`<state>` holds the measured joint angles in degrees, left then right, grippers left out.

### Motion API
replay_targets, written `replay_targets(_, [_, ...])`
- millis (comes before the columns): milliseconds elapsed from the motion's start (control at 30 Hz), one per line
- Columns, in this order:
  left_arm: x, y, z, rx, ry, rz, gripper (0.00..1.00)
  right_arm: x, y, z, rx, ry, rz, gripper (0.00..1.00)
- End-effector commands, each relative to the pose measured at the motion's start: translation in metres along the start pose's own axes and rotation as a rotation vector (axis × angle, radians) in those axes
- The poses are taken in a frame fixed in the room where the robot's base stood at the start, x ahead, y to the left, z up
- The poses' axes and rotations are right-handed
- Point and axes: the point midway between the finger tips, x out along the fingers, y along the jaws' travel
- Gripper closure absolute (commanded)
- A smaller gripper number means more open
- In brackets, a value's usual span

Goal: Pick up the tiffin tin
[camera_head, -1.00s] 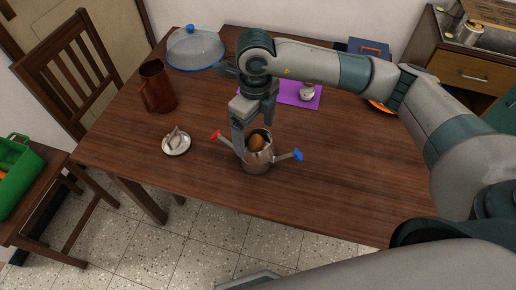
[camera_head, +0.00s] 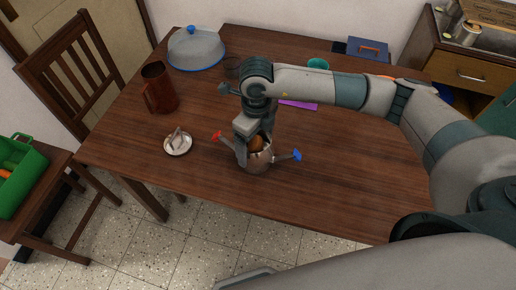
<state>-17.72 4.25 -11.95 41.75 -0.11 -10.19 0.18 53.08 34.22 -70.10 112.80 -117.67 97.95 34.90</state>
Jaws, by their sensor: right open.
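A round steel tin (camera_head: 259,162) stands upright near the front edge of the wooden table; I take it for the tiffin tin. A brown rounded thing (camera_head: 256,141) shows in its mouth. A red-tipped piece (camera_head: 217,135) sticks out at its left and a blue-tipped piece (camera_head: 296,155) at its right. My right gripper (camera_head: 254,156) is open and points down at the tin, with one finger along its left side. The other finger is largely hidden, and I cannot tell whether either touches. My left gripper is not in view.
A small dish (camera_head: 178,149) and a brown jug (camera_head: 158,91) stand left of the tin. A blue-rimmed dome cover (camera_head: 196,52), a teal cup (camera_head: 318,64) and a blue box (camera_head: 367,49) are at the back. The right front table is clear.

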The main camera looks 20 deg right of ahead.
Motion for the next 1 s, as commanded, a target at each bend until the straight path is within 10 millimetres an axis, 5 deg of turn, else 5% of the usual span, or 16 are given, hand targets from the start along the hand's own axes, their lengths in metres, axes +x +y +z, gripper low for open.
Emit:
replay_targets(333, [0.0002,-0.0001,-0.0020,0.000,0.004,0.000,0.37,-0.0002,0.0001,0.0002,0.000,0.000,0.000,0.12])
replay_targets(533, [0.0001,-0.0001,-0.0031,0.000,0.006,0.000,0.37,-0.0003,0.0001,0.0002,0.000,0.000,0.000,0.59])
replay_targets(600, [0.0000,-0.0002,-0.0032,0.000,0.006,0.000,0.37,-0.0006,0.0000,0.0004,0.000,-0.001,0.000,0.63])
replay_targets(1000, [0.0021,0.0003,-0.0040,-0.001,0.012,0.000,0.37,-0.0049,-0.0001,0.0010,0.000,-0.003,0.000,0.63])
